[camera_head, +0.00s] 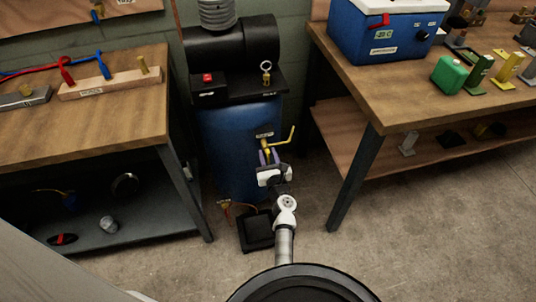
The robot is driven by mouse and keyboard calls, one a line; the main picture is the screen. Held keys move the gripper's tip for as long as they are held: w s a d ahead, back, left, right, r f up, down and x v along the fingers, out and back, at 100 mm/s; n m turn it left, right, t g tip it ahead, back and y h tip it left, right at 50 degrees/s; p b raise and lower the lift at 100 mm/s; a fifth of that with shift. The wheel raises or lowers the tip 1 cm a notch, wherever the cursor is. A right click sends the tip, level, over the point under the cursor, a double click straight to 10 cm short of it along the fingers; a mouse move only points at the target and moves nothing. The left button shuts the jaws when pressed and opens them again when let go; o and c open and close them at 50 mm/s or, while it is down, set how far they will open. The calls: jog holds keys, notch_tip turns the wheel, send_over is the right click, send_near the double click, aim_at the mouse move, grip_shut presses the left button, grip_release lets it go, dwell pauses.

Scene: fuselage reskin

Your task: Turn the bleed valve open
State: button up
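A blue tank (222,140) stands upright between two benches, under a black motor housing. A brass-yellow valve (264,143) is on its front, below a small label too small to read. A bent yellow lever (289,136) reaches from it to the right and up. My gripper (268,155) is right at the valve, its two purple-grey fingers pointing at it, just below and left of the lever. The gripper hides the valve's lower part. I cannot tell whether the fingers touch it. Another small yellow fitting (224,203) is low at the tank's left, with an orange line.
A black tray (257,231) lies on the floor below my gripper. The left bench (120,115) and right bench (400,105) flank the tank. The floor right of my arm is clear.

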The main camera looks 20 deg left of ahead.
jog(key=shift+c, duration=0.4)
grip_shut()
jog(key=n+b, duration=0.2)
jog(key=n, duration=0.1)
jog(key=shift+f+n+b, duration=0.1)
jog(key=shift+n+b, duration=0.2)
jog(key=shift+n, duration=0.1)
jog(key=n+b, duration=0.3)
jog(key=n, duration=0.2)
jog(key=shift+s+a, duration=0.1)
jog(key=shift+a, duration=0.05)
jog(key=shift+a+f+n+b, duration=0.1)
jog(key=shift+n+b, duration=1.3)
jog(key=shift+n, duration=0.9)
jog(key=shift+a+f+n+b, duration=0.1)
jog(key=shift+n+b, duration=1.3)
jog(key=shift+n, duration=0.9)
jog(key=shift+r, duration=0.1)
